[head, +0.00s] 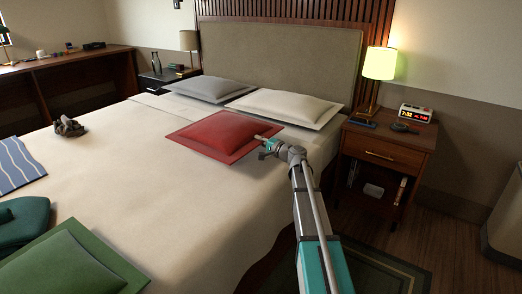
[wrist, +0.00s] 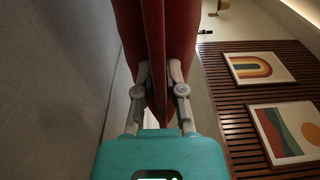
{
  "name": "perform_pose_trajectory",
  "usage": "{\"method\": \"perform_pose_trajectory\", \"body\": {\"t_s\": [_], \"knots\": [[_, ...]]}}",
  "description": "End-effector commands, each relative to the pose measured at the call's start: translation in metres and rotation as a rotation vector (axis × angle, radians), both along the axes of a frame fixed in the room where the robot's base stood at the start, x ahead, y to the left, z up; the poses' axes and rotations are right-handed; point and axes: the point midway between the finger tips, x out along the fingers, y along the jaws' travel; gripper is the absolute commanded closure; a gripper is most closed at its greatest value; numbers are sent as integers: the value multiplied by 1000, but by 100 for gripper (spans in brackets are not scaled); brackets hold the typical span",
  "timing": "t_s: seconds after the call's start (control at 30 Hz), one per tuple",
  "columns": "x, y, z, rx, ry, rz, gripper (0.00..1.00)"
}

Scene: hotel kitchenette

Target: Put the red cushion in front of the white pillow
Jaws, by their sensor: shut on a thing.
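The red cushion (head: 222,134) lies nearly flat over the bed, just in front of the white pillow (head: 288,106). The cushion's far right part is close to the pillow's near edge; I cannot tell if they touch. My gripper (head: 268,143) is at the cushion's right edge. In the wrist view, my gripper (wrist: 160,90) is shut on the edge of the red cushion (wrist: 178,40), with one finger on each side. I cannot tell whether the cushion's full weight rests on the bed.
A grey pillow (head: 210,88) lies left of the white one, before the headboard (head: 290,60). A green cushion (head: 72,268), dark green item (head: 22,222), striped cloth (head: 18,165) and brown crumpled thing (head: 68,127) lie on the bed. A nightstand (head: 385,155) with a lit lamp (head: 379,64) stands right.

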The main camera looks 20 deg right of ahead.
Motion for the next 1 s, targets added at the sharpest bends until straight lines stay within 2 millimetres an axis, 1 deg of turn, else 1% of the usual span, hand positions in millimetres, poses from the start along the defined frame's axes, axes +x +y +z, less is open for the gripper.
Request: {"method": "perform_pose_trajectory", "body": {"t_s": [0.27,0.43,0.6,0.73,1.0], "knots": [[2,-1,-3,1,0,0,100],[10,-3,-15,1,0,-1,100],[8,-2,-30,1,0,-1,100],[8,-2,-37,1,0,-1,100],[8,-3,-40,1,0,-1,100]]}}
